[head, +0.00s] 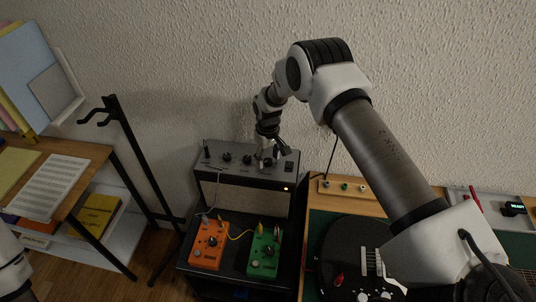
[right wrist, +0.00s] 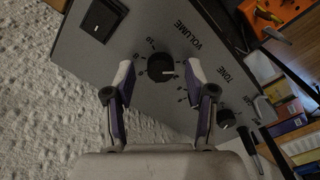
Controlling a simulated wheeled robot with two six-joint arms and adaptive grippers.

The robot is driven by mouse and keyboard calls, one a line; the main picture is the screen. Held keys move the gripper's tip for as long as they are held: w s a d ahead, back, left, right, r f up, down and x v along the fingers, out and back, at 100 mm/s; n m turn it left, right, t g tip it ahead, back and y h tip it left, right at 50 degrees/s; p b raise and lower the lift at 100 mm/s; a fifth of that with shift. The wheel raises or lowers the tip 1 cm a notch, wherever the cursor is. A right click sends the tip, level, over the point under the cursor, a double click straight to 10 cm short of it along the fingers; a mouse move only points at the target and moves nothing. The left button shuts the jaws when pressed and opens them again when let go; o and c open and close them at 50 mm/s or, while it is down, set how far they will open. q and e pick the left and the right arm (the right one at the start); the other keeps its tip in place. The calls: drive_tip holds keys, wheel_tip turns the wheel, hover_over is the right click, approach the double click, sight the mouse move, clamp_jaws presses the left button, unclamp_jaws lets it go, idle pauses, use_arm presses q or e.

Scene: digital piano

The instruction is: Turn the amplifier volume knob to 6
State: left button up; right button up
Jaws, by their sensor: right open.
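The amplifier (head: 228,175) is a dark box with a grey top panel of black knobs, standing against the wall in the head view. In the right wrist view its panel shows the black volume knob (right wrist: 160,66) beside the printed word VOLUME. A short white mark on the knob points right in that picture; I cannot read which number it meets. My right gripper (right wrist: 161,80) is open, with one finger on each side of the knob and visible gaps. In the head view the right gripper (head: 268,155) is over the panel's right part and largely hides this knob. My left gripper is out of view.
A tone knob (right wrist: 226,118) sits beside the volume knob, and a black switch (right wrist: 102,18) lies on its other side. An orange pedal (head: 209,245) and a green pedal (head: 264,252) stand in front of the amplifier. A black stand (head: 135,150) is at left; a guitar (head: 345,250) lies at right.

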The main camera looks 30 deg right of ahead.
drive_tip(key=shift+w+f, duration=0.1)
drive_tip(key=shift+f, duration=0.25)
drive_tip(key=shift+r, duration=0.1)
drive_tip(key=shift+a+r, duration=0.1)
drive_tip(key=c, duration=0.4)
drive_tip(key=shift+s, duration=0.2)
clamp_jaws()
